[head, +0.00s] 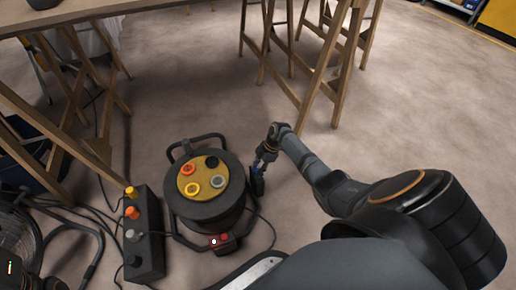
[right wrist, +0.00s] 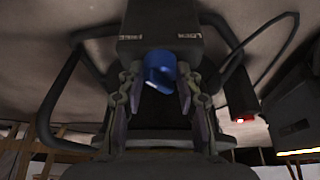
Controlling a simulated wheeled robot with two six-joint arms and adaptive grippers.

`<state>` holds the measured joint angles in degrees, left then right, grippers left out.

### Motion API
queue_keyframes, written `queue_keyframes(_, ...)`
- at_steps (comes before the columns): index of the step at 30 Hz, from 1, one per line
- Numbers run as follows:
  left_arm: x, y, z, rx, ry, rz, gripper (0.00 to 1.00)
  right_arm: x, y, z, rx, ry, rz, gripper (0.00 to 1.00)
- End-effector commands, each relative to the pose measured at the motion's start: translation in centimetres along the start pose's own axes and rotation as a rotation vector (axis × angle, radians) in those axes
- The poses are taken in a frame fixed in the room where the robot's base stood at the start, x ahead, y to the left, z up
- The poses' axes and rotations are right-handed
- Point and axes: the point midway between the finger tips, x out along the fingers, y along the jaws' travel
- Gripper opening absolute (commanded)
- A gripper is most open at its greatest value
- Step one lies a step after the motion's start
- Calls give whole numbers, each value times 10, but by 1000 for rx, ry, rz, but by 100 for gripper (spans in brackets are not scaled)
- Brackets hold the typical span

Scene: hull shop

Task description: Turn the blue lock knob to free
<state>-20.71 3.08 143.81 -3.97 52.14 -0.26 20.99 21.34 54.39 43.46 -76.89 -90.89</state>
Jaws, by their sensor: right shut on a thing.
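The cable reel (head: 207,213) stands on the floor, a black drum in a tubular frame with a yellow face of several round sockets. The blue lock knob (right wrist: 161,70) shows in the right wrist view, below a dark block (right wrist: 160,24) with a small pale label on each side. My right gripper (head: 261,168) is at the reel's right side. In the right wrist view its two fingers stand left and right of the knob, shut on it. The knob's turn position is hard to read. My left gripper does not show clearly.
A dark box (head: 147,243) with coloured knobs stands left of the reel, with cables on the floor around it. A red switch box (head: 222,242) sits at the reel's front. Wooden trestles (head: 313,90) hold a table behind.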

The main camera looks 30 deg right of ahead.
Motion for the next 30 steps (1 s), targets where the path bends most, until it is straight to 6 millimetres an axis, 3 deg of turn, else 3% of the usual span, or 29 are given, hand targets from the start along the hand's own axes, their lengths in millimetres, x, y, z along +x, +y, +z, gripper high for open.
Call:
queue_keyframes(21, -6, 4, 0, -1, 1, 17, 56, 0, 0, 0, -68, -1, -28, 3)
queue_keyframes(22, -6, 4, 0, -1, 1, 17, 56, 0, 0, 0, -68, -1, -28, 36)
queue_keyframes(27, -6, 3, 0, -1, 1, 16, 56, 0, 0, 0, -68, -1, -28, 57)
queue_keyframes(30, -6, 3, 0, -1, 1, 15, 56, 0, 0, 0, -68, -1, -28, 57)
